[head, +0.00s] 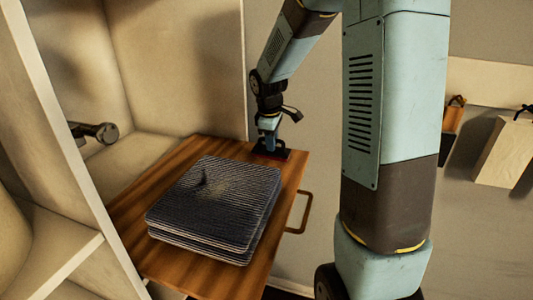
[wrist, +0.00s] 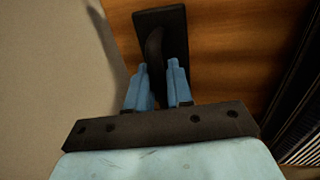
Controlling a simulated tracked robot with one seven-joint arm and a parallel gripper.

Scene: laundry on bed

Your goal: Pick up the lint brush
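The lint brush (wrist: 176,27) is a dark, flat rectangular piece with a curved black handle. In the wrist view it lies on the wooden surface, with its handle running between my fingers. In the head view the brush (head: 279,154) shows as a dark and reddish edge near the far right corner of the wooden top. My gripper (wrist: 160,68) reaches down over it, and its two blue fingers stand close in on both sides of the handle, shut on it. The brush still appears to rest on the wood. The gripper (head: 268,145) hides part of it in the head view.
A stack of folded dark striped cloth (head: 215,205) lies on the wooden top (head: 140,210), close to the brush. A pale shelf unit (head: 60,120) stands at the left. A handle (head: 300,213) juts from the top's right side. Bags (head: 503,152) hang on the right wall.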

